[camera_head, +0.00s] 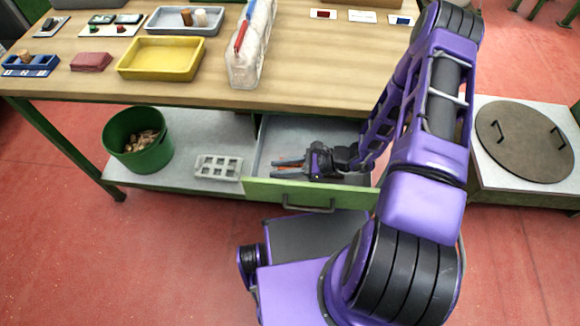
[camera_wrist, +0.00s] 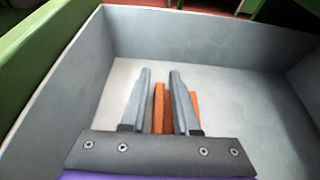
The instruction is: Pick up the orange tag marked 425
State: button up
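My gripper (camera_head: 280,168) reaches down into the open drawer (camera_head: 310,190). In the wrist view its two fingers (camera_wrist: 160,72) are apart, with a gap between them. An orange piece (camera_wrist: 158,108) shows in that gap, and more orange (camera_wrist: 195,106) shows just right of the right finger. The right finger hides what lies between, so I cannot tell whether this is one tag or two. No number is readable. In the head view only small bits of orange show beside the fingers. I cannot tell whether the fingers touch the orange.
The drawer's grey walls (camera_wrist: 215,38) stand close around my gripper, and the tabletop (camera_head: 310,75) overhangs its back. A grey holder with holes (camera_head: 218,168) and a green bucket of corks (camera_head: 137,141) stand on the lower shelf to the left. A yellow tray (camera_head: 160,58) is on the table.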

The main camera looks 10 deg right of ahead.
grip_shut()
